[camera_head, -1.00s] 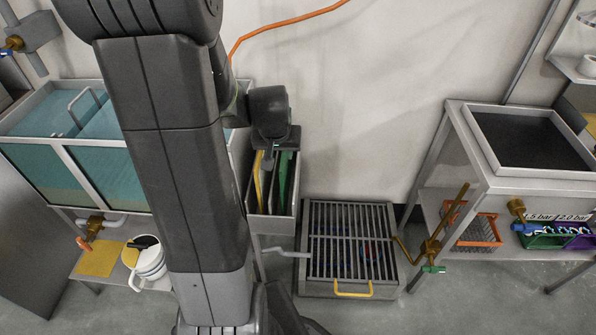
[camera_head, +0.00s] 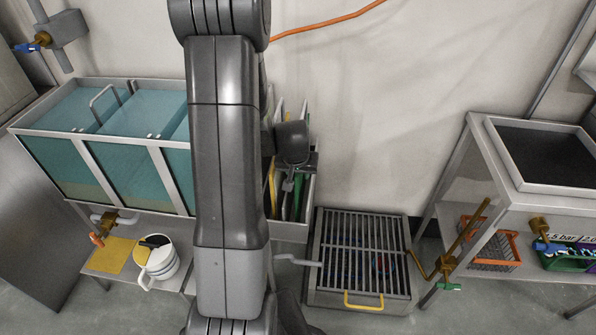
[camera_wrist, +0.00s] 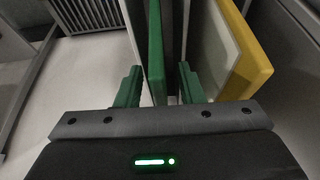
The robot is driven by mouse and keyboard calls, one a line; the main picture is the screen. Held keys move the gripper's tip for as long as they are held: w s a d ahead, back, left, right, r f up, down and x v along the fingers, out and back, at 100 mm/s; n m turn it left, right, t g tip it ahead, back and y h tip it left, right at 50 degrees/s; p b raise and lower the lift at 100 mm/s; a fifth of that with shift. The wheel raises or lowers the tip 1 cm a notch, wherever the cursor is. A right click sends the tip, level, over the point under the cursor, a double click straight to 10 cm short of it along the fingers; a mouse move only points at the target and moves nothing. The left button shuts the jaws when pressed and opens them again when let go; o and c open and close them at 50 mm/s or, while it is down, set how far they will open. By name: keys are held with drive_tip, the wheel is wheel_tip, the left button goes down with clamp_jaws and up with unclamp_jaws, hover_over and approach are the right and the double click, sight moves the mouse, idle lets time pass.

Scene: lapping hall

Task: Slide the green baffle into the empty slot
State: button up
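The green baffle (camera_wrist: 155,50) stands upright in the wrist view, between the two green fingers of my gripper (camera_wrist: 158,84). The fingers are apart, with a gap showing on each side of the baffle, so the gripper is open around it. A pale panel (camera_wrist: 208,45) and a yellow baffle (camera_wrist: 246,68) stand to its right. In the head view the green baffle (camera_head: 298,198) and yellow baffle (camera_head: 272,188) stand in a grey rack (camera_head: 309,203), partly hidden by my arm. My gripper (camera_head: 290,186) is over the rack. I cannot make out the empty slot clearly.
A grated box (camera_head: 362,258) with a yellow handle stands right of the rack. A teal tank (camera_head: 80,125) is on the left, above a shelf with a white jug (camera_head: 161,262). A metal bench (camera_head: 455,185) stands at right, with brass valves projecting.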

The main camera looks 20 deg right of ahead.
clamp_jaws()
drive_tip(key=shift+r, duration=0.1)
idle(1.2)
